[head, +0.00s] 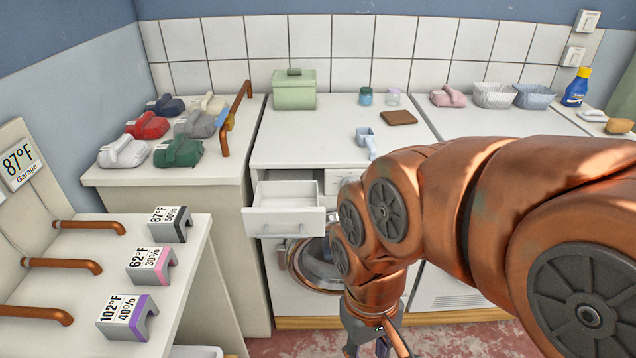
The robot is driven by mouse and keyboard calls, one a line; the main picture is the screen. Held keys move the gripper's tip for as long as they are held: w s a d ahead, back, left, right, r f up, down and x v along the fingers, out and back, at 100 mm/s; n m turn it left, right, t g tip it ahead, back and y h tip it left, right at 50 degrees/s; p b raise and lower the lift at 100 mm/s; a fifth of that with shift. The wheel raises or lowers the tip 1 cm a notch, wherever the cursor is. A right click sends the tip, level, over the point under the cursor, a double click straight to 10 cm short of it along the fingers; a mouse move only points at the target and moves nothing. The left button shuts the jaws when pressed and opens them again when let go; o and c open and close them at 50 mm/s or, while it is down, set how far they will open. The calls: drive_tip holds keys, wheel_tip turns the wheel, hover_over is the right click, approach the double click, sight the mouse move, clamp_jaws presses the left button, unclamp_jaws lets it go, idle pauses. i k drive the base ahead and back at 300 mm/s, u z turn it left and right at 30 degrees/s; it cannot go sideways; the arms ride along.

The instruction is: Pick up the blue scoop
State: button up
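A light blue scoop (365,140) lies on the white countertop (300,148) near its front edge, with its handle pointing toward me. My arm passes just to the right of it in the picture. My gripper (375,348) hangs low in front of the machines, well below the counter and apart from the scoop. The bottom edge of the picture cuts off its fingertips, so its opening is hidden.
An open white drawer (285,222) juts out below the counter. A green lidded box (294,90), two small jars (366,96) and a brown pad (398,117) stand behind the scoop. Folded coloured bundles (147,126) fill the left counter. The counter left of the scoop is clear.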

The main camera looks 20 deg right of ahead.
sight(368, 141)
drive_tip(key=u, duration=3.1)
drive_tip(key=k, duration=1.65)
drive_tip(key=z, duration=0.4)
